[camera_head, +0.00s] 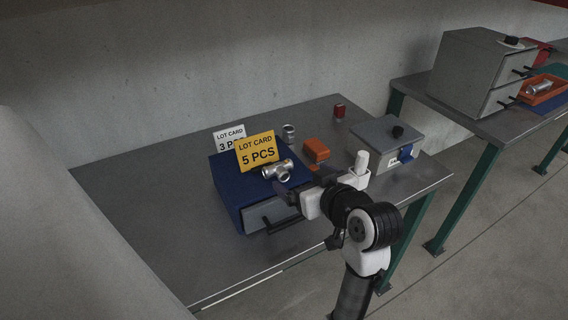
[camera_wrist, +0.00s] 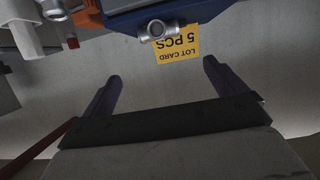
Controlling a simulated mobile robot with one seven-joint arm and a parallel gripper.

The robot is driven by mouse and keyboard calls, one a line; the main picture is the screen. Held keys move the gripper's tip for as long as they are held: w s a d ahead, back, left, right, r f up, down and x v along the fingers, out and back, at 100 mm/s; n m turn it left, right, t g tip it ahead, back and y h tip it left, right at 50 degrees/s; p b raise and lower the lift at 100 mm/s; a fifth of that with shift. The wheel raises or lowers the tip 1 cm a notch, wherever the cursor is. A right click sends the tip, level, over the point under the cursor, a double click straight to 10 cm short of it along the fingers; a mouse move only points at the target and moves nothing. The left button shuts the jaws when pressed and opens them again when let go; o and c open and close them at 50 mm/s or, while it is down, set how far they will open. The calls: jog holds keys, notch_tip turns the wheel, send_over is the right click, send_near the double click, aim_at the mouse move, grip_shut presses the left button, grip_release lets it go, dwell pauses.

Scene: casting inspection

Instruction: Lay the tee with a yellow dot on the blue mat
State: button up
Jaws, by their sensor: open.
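A grey metal tee (camera_head: 277,172) lies on the blue top of a drawer box (camera_head: 228,185), just in front of the yellow lot card (camera_head: 257,151) reading 5 PCS. The tee also shows in the wrist view (camera_wrist: 157,30), near the card (camera_wrist: 178,44). I cannot make out a yellow dot on it. My gripper (camera_head: 296,186) is open and empty, close to the tee at its front right; the wrist view shows its two fingers (camera_wrist: 162,72) spread apart with the tee beyond them. I cannot tell whether the blue top is a mat.
Behind the box are a white lot card (camera_head: 228,134) and another metal fitting (camera_head: 288,131). The left tabletop (camera_head: 140,195) is clear. An orange tray (camera_head: 548,96) sits on the far table.

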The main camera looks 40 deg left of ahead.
aim_at(281, 168)
jog(key=shift+g, duration=0.3)
jog(key=x, duration=0.4)
jog(key=f+p+x, duration=0.1)
jog(key=x, duration=0.3)
jog(key=shift+f+p, duration=0.15)
jog(key=shift+p, duration=0.15)
jog(key=p+x, duration=0.2)
jog(key=x, duration=0.2)
jog(key=shift+w, duration=0.1)
jog(key=shift+w+a+f, duration=0.2)
jog(key=shift+a+f, duration=0.05)
jog(key=shift+a, duration=0.2)
jog(key=c, duration=1.4)
jog(key=shift+r, duration=0.1)
notch_tip(281, 168, up, 20)
jog(key=b, duration=0.2)
jog(key=shift+b, duration=0.35)
